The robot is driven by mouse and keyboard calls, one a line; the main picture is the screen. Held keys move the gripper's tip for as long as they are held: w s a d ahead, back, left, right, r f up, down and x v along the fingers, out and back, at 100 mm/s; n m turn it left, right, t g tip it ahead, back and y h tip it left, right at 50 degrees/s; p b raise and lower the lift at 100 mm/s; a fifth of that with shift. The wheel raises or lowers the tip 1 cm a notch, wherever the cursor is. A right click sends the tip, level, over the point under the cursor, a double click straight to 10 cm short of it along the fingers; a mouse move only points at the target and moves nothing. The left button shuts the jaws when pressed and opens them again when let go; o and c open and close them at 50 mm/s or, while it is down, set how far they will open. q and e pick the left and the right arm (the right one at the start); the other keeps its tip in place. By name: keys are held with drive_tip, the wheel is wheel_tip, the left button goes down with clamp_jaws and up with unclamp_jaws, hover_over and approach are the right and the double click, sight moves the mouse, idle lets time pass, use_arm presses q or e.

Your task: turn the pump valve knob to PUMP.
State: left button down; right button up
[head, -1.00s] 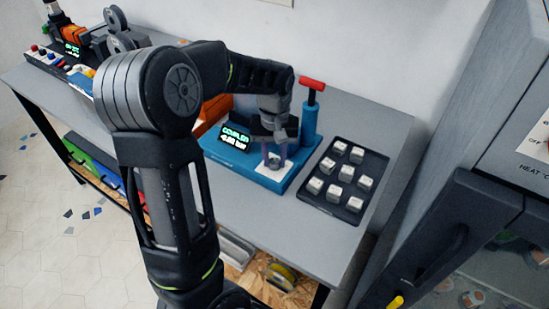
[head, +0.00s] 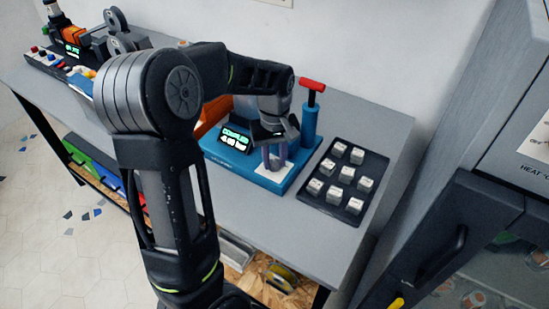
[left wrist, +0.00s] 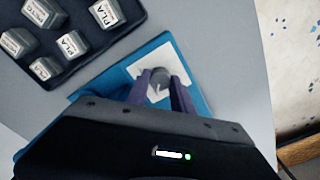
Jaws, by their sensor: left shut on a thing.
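The pump valve knob (left wrist: 157,88) is a small grey round knob on a white plate on the blue pump base. The white plate (head: 272,178) shows in the head view, but the knob there is hidden behind my fingers. My left gripper (head: 274,163) points down over the plate, its purple fingers on either side of the knob. In the left wrist view my left gripper (left wrist: 160,90) is shut on the knob. The plate's lettering is too small to read, so I cannot tell which way the knob points. My right gripper is not in view.
A blue pump cylinder with a red handle (head: 312,84) stands just right of my gripper. A lit display (head: 235,138) is left of it. A dark tray (head: 330,200) of labelled blocks lies to the right. A grey cabinet (head: 450,230) stands at the far right.

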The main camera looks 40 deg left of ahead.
sight(274, 162)
use_arm(q)
drive_tip(key=c, duration=1.1)
unclamp_jaws()
drive_tip(key=shift+r, duration=0.15)
wheel_tip(274, 162, up, 8)
drive_tip(key=shift+f+b, duration=0.2)
drive_tip(key=shift+b, duration=0.15)
